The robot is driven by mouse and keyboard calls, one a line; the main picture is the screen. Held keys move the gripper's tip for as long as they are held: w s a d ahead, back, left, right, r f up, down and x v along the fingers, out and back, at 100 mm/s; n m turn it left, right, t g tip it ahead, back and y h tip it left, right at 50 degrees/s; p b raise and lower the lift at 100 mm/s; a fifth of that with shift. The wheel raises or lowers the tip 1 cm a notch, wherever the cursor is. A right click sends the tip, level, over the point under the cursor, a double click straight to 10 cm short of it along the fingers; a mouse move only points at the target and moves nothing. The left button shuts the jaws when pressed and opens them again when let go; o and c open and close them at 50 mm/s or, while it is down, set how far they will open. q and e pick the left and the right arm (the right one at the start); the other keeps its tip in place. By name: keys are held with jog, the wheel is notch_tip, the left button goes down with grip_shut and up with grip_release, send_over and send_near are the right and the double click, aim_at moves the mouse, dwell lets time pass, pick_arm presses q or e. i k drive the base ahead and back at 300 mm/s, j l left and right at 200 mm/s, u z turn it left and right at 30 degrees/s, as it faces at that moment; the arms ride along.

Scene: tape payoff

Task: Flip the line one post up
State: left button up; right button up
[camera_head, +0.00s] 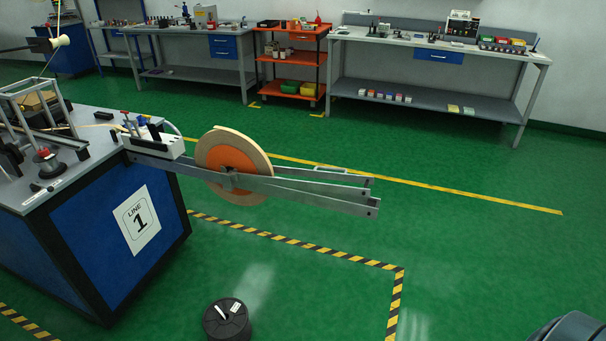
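The line 1 station is a blue cabinet with a grey top (85,160) at left, with a white sign (137,219) reading "LINE 1". Two grey metal bars (310,192) stick out from it to the right over the floor. A tape reel (232,135) with an orange core (230,161) stands upright between the bars. A small white unit (155,143) with a red-topped and a blue-topped part sits at the bars' root. I cannot tell which part is the post. Neither gripper is in view.
A black round object (227,320) with white pieces on top is on the floor at front. Yellow-black tape (290,243) marks the green floor. Benches (440,45) and an orange shelf cart (290,60) stand behind. Floor right of the bars is clear.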

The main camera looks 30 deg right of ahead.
aim_at(234, 176)
jog(key=u, duration=1.9)
jog(key=k+l, duration=0.15)
jog(key=l, duration=0.5)
jog(key=k+l, duration=0.2)
jog(key=l, duration=0.45)
jog(key=k+l, duration=0.15)
jog(key=l, duration=0.45)
jog(key=k+l, duration=0.15)
jog(key=l, duration=0.5)
jog(key=k+l, duration=0.15)
jog(key=l, duration=0.5)
jog(key=k+l, duration=0.2)
jog(key=l, duration=0.45)
jog(key=k+l, duration=0.15)
jog(key=l, duration=0.45)
jog(key=k+l, duration=0.15)
jog(key=l, duration=0.5)
